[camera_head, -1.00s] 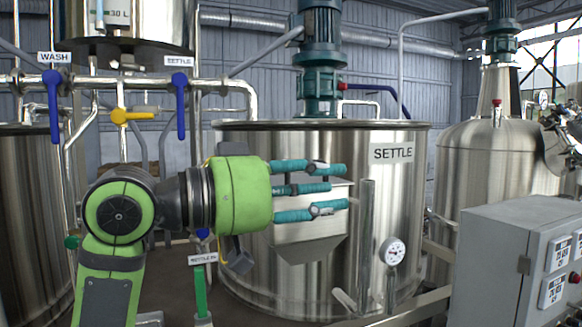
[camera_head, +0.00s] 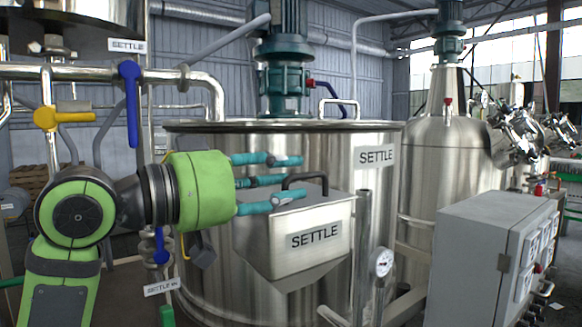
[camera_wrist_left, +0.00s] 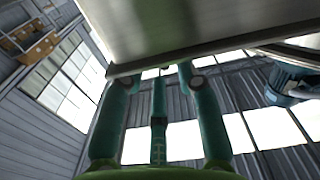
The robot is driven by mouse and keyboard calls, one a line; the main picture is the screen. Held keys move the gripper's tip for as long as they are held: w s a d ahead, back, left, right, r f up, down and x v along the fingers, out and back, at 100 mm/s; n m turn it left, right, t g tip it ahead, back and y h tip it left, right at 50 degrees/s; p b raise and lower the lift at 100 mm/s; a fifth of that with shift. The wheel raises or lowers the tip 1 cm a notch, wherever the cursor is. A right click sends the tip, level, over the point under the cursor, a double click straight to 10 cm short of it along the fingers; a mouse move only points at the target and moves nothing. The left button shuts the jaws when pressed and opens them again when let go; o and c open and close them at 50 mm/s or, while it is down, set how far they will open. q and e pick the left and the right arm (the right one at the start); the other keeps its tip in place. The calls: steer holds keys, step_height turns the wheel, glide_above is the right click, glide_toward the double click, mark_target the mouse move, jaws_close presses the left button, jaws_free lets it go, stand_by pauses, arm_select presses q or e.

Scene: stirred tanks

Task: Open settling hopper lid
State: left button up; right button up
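The settling hopper (camera_head: 318,243) is a steel box with a sloping bottom and a SETTLE label, on the front of the SETTLE tank (camera_head: 345,150). Its flat lid (camera_head: 325,204) looks shut and bears a dark bar handle (camera_head: 305,180). My left gripper (camera_head: 273,180) has green housing and teal fingers, held straight, spread and empty. In the head view the fingers overlap the hopper's left upper part, close to the handle; contact cannot be told. In the left wrist view the fingers (camera_wrist_left: 158,100) point toward a metal plate edge (camera_wrist_left: 200,52). My right gripper is out of view.
A grey control box (camera_head: 480,265) stands at the lower right. A vertical pipe and a gauge (camera_head: 383,262) stand right of the hopper. Pipes with a blue valve handle (camera_head: 130,100) and a yellow one (camera_head: 62,117) are at the left.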

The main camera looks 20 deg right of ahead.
arm_select(q)
steer(key=shift+w+d+r, duration=0.1)
steer(key=shift+w+d, duration=0.2)
steer(key=shift+d, duration=0.3)
steer(key=shift+w+d, duration=0.2)
steer(key=shift+w+p, duration=0.15)
steer(key=shift+p, duration=0.15)
steer(key=shift+d, duration=0.15)
steer(key=c, duration=0.7)
jaws_close()
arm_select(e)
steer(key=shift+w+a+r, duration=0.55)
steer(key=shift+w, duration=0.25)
